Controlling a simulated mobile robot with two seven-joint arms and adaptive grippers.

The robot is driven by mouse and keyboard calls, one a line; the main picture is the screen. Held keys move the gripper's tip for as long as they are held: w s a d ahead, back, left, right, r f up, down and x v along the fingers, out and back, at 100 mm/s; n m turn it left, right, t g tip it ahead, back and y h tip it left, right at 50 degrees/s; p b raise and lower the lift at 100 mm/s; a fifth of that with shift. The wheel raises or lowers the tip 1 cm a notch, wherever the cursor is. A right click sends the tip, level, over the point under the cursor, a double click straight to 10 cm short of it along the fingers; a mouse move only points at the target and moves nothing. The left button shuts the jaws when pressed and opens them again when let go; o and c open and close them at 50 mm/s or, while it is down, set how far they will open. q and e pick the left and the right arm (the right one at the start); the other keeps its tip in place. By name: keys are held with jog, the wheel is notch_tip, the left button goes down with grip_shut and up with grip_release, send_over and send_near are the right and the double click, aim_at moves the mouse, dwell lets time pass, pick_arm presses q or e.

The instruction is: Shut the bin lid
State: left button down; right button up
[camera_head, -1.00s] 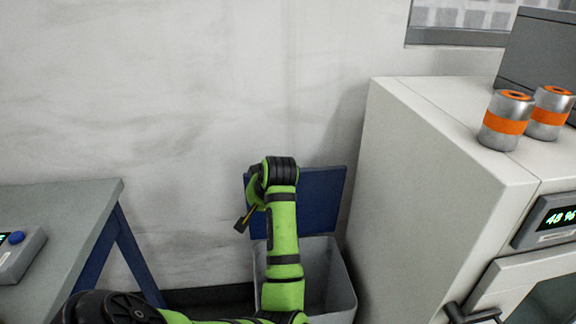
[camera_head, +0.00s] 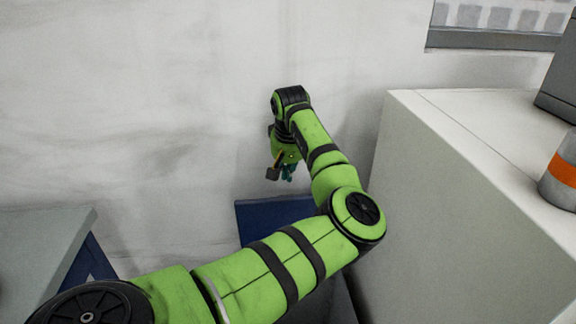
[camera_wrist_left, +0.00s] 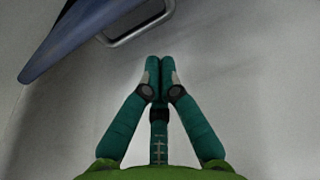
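The blue bin lid (camera_head: 268,218) stands raised against the wall at the back of the grey bin (camera_head: 340,302). My left arm crosses in front and hides much of the bin and part of the lid. My left gripper (camera_head: 288,174) points down above the lid, close to the wall. In the left wrist view its green fingers (camera_wrist_left: 159,68) are together with nothing between them. The lid's blue edge (camera_wrist_left: 75,38) shows at the upper left there, apart from the fingertips. A grey bar handle (camera_wrist_left: 140,30) lies just beyond the fingertips. My right gripper is out of view.
A white cabinet (camera_head: 450,200) stands close on the right, with a silver and orange canister (camera_head: 562,175) on top. A grey table (camera_head: 40,245) with blue legs is at the left. The pale wall (camera_head: 150,100) is close behind the lid.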

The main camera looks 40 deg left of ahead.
pick_arm(q)
jog(key=shift+x, duration=2.9)
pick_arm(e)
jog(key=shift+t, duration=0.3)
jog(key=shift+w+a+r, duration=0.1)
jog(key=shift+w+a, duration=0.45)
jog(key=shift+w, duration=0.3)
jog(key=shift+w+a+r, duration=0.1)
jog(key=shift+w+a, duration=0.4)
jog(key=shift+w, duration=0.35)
